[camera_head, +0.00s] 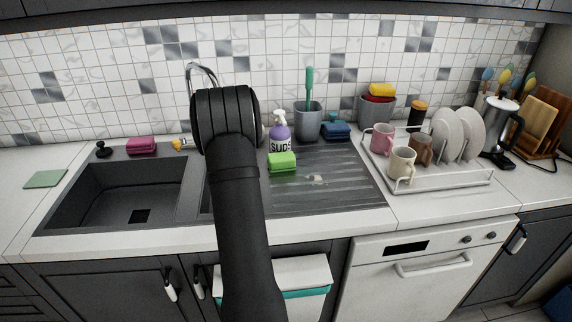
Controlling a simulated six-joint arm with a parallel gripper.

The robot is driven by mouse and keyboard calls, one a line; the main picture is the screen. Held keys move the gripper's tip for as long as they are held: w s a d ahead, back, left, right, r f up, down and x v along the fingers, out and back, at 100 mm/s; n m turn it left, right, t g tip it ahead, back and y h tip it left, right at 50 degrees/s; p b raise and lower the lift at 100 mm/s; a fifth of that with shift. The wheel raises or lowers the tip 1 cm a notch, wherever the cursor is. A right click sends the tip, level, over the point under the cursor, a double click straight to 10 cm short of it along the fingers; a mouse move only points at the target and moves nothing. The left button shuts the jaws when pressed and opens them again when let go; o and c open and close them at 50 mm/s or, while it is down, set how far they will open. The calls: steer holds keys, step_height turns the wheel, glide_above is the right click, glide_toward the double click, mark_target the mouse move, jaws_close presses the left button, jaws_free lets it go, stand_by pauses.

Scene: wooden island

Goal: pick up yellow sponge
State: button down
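A yellow sponge (382,89) lies at the top of a grey cup-shaped holder (375,111) at the back of the counter, right of the sink. It rests on a red item (377,98), probably another sponge, whose lower part is hidden by the holder. My black arm rises through the middle-left of the view, well left of the yellow sponge. My gripper is not visible; the arm's end is hidden behind its own upper joint.
A dish rack (440,181) with mugs and plates stands in front and right.

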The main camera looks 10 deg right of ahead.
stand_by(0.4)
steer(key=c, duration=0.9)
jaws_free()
